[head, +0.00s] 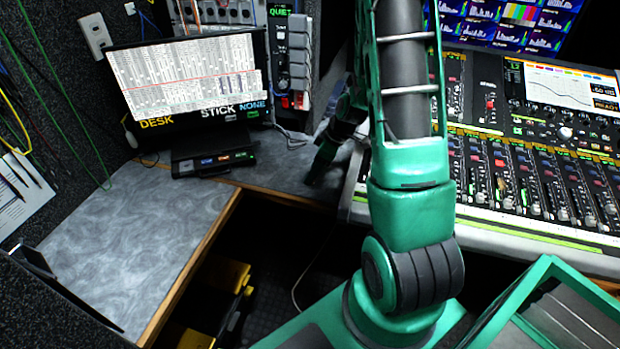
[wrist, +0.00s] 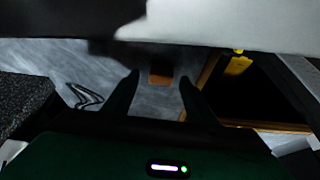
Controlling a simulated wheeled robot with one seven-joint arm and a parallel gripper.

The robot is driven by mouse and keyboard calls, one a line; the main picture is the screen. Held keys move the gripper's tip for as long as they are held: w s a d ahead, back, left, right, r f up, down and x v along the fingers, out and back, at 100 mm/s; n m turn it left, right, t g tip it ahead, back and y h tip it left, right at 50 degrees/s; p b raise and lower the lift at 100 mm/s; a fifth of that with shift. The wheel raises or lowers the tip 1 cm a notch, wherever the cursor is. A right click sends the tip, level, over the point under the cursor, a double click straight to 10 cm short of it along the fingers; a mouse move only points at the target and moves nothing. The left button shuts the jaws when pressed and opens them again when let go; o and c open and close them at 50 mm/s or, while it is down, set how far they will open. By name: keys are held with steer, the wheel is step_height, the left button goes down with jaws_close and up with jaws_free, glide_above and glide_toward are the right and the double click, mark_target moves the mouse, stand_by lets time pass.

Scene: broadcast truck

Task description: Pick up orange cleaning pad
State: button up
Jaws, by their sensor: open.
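The orange cleaning pad (wrist: 161,75) shows in the wrist view as a small orange-brown patch on the grey desktop, between and just beyond my fingertips. My gripper (wrist: 159,83) is open, with one dark finger on each side of the pad in the picture. I see no contact between the fingers and the pad. In the head view my gripper (head: 318,174) points down at the desk beside the mixing console. The pad does not show in the head view; my arm and gripper may hide it.
The mixing console (head: 480,229) stands close to the right of my gripper. A monitor (head: 187,75) and a small black button box (head: 212,162) are to its left. A dark gap with yellow objects (head: 230,275) lies before the desk edge. The left desktop (head: 130,230) is clear.

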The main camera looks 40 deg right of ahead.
steer(key=shift+w+a+f, duration=0.1)
steer(key=shift+f, duration=0.3)
steer(key=c, duration=1.2)
steer(key=shift+o, duration=0.2)
steer(key=shift+r, duration=0.1)
steer(key=shift+r, duration=0.55)
steer(key=r, duration=0.2)
steer(key=a+r, duration=0.1)
steer(key=shift+a+r, duration=0.15)
steer(key=shift+r, duration=0.2)
steer(key=s+a+r, duration=0.2)
steer(key=a+r, duration=0.4)
steer(key=a, duration=0.4)
steer(key=shift+s, duration=0.4)
